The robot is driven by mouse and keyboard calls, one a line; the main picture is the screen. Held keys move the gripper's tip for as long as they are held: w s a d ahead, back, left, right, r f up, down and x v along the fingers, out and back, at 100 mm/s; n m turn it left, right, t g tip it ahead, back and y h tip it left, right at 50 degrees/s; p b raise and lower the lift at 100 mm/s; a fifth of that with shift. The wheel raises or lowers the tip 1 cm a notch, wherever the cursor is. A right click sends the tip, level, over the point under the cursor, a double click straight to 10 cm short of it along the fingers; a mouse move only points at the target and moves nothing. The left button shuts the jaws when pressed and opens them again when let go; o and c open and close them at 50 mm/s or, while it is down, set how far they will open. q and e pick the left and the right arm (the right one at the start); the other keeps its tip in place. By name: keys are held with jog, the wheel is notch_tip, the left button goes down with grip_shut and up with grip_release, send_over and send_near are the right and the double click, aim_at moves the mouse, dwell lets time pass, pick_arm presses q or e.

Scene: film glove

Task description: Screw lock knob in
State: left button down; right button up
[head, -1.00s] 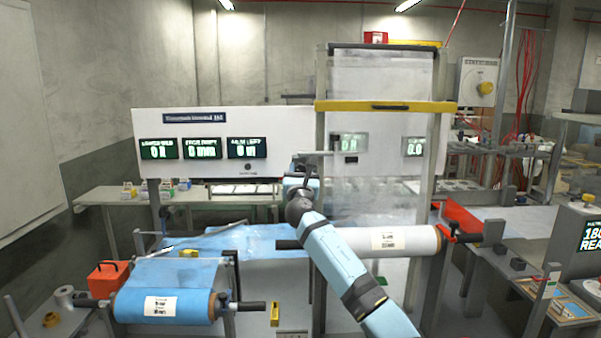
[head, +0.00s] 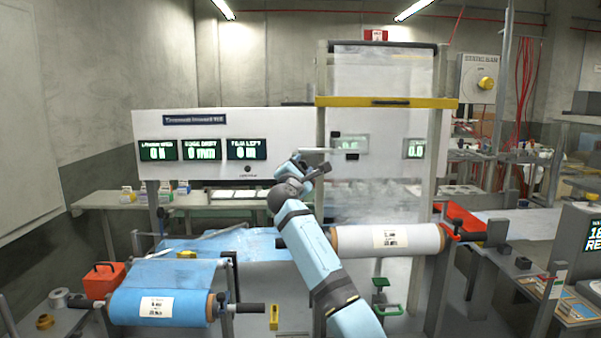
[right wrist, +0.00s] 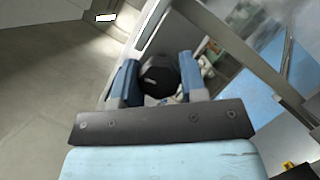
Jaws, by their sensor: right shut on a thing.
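A black faceted knob (right wrist: 158,76) sits between the two blue fingers of my right gripper in the right wrist view. My right gripper (right wrist: 158,82) is shut on it. In the head view my right gripper (head: 312,168) is raised in front of the white display panel, left of the clear sheet in the tall frame. The knob is too small to make out there, and I cannot tell whether it touches a thread or mount. My left gripper is not in view.
A white roll (head: 388,240) lies to the right of my right forearm, and a blue film roll (head: 160,306) is at the lower left. A red box (head: 104,281) stands beside the blue roll. The tall frame with a yellow bar (head: 386,102) rises behind my arm.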

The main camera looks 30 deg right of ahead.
jog(key=shift+m+g, duration=0.7)
jog(key=shift+m, duration=1.1)
jog(key=o, duration=0.9)
jog(key=shift+o, duration=0.2)
jog(key=b+v, duration=0.1)
jog(key=v, duration=1.3)
jog(key=shift+r+b, duration=0.15)
jog(key=shift+b, duration=0.15)
